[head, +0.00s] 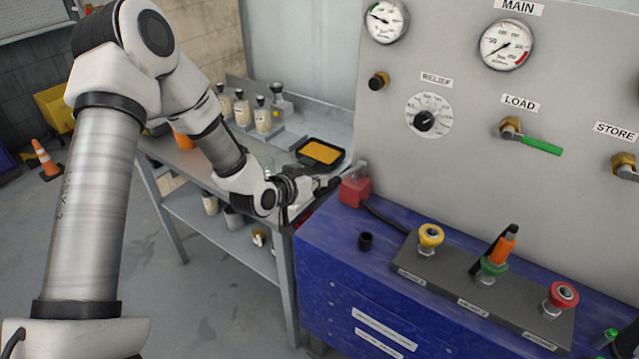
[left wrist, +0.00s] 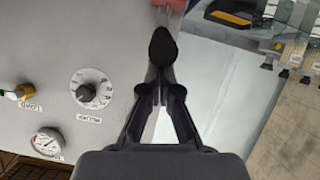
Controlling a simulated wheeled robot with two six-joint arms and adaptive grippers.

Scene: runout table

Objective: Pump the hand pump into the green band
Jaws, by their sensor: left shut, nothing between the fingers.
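The hand pump shows as a red block (head: 355,190) at the back left corner of the blue cabinet top. A black rounded handle end (left wrist: 162,48) shows just beyond my fingertips in the left wrist view, with a bit of red (left wrist: 172,4) behind it. My left gripper (head: 322,187) is beside the pump, on its left in the head view, with its fingers shut and empty. Whether the fingers touch the handle is unclear. A small gauge (head: 386,20) at the panel's top has a green mark. The MAIN gauge (head: 506,45) shows a red band. My right gripper is out of view.
The grey panel carries a RELIEF knob (head: 425,121) and a green LOAD lever (head: 541,146). Yellow, green and red couplings stand on a dark block (head: 405,265) on the blue cabinet (head: 325,240). A bench (head: 180,165) with bottles and an orange-filled tray (head: 320,152) stands behind my gripper.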

